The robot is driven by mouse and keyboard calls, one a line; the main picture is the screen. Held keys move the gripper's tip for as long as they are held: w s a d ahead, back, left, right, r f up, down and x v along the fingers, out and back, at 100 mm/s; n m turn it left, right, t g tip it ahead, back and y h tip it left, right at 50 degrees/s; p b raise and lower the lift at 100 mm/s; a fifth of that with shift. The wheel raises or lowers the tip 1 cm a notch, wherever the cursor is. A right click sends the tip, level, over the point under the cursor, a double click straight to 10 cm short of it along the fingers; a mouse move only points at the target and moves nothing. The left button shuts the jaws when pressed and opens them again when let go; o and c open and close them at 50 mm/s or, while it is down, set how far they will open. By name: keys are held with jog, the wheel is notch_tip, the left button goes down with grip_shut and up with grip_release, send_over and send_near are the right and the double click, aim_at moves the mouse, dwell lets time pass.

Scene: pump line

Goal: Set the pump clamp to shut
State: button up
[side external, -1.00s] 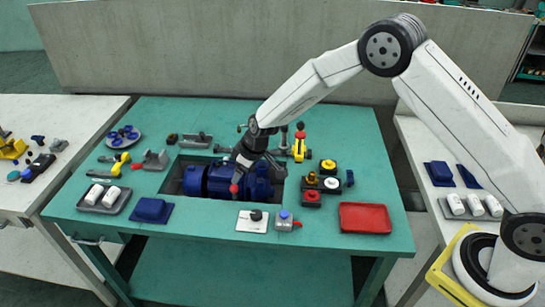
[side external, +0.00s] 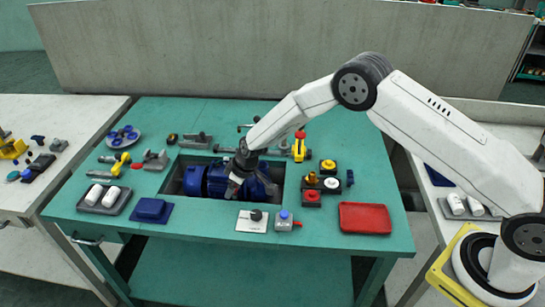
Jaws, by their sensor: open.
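The blue pump (side external: 196,180) lies in the rectangular recess of the green table. My gripper (side external: 234,190) is open and points down into the recess, in front of the pump's middle. The pump clamp cannot be made out clearly here. A red-tipped part that showed at this spot earlier is now hidden behind or between my fingers. I cannot tell whether the fingers touch it, or how the clamp is set.
A white plate with a black knob (side external: 252,220) and a grey block with a blue knob (side external: 285,221) stand just in front of the recess. A red tray (side external: 365,218) lies at right, a blue block (side external: 152,209) at front left. Yellow valves and pipes (side external: 299,147) stand behind.

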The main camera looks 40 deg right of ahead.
jog(key=shift+w+f, duration=0.1)
jog(key=shift+f, duration=0.05)
grip_shut()
dwell(1.4)
